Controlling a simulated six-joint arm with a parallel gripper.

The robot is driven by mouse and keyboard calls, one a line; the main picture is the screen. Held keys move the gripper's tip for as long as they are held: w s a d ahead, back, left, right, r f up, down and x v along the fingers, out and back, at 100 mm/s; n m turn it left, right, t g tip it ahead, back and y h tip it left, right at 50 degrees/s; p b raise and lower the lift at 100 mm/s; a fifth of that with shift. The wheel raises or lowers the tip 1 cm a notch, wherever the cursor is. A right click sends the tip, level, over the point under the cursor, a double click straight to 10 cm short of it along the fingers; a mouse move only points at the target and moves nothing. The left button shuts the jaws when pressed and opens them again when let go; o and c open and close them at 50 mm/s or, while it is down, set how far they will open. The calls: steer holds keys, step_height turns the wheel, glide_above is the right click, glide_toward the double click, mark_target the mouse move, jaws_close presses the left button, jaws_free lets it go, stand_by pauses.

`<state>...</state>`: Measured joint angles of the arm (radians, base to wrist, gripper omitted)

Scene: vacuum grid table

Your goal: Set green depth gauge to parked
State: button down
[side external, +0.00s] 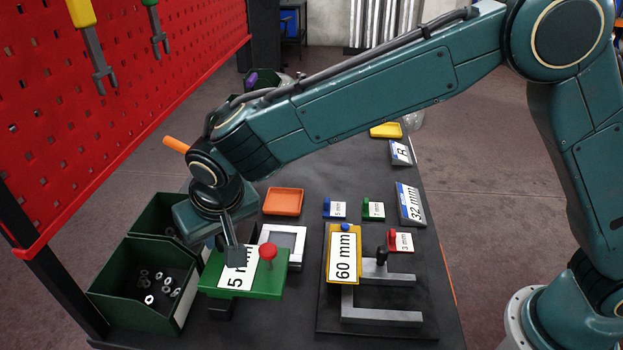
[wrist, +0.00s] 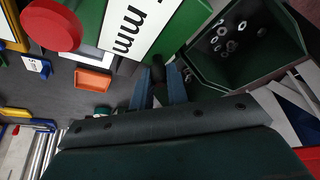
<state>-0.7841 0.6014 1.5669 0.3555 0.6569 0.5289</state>
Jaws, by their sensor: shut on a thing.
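The green depth gauge (side external: 268,286) is a flat green block with a white "5 mm" label and a red knob (side external: 268,252). In the wrist view the gauge (wrist: 185,22) fills the top middle, its red knob (wrist: 50,25) at top left. My gripper (side external: 231,256) comes down at the gauge's left end. In the wrist view my gripper (wrist: 158,80) is shut on a dark post at the gauge's edge. The gauge appears raised over the dark table; its underside is hidden, so contact below cannot be told.
A grey square frame (side external: 297,238) lies behind the gauge, with an orange tray (side external: 284,201) farther back. A yellow "60 mm" gauge (side external: 332,282) stands right on a grey forked fixture (side external: 382,315). Green bins (side external: 125,280) with nuts stand left, below a red pegboard (side external: 110,110).

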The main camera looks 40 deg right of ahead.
mark_target(236, 273)
steer(key=c, duration=1.4)
jaws_free()
steer(key=shift+s+a, duration=0.25)
steer(key=shift+s, duration=0.05)
steer(key=shift+o, duration=0.2)
steer(key=shift+w, duration=0.1)
steer(key=shift+d, duration=0.1)
steer(key=v, duration=1.4)
steer(key=shift+w, duration=0.1)
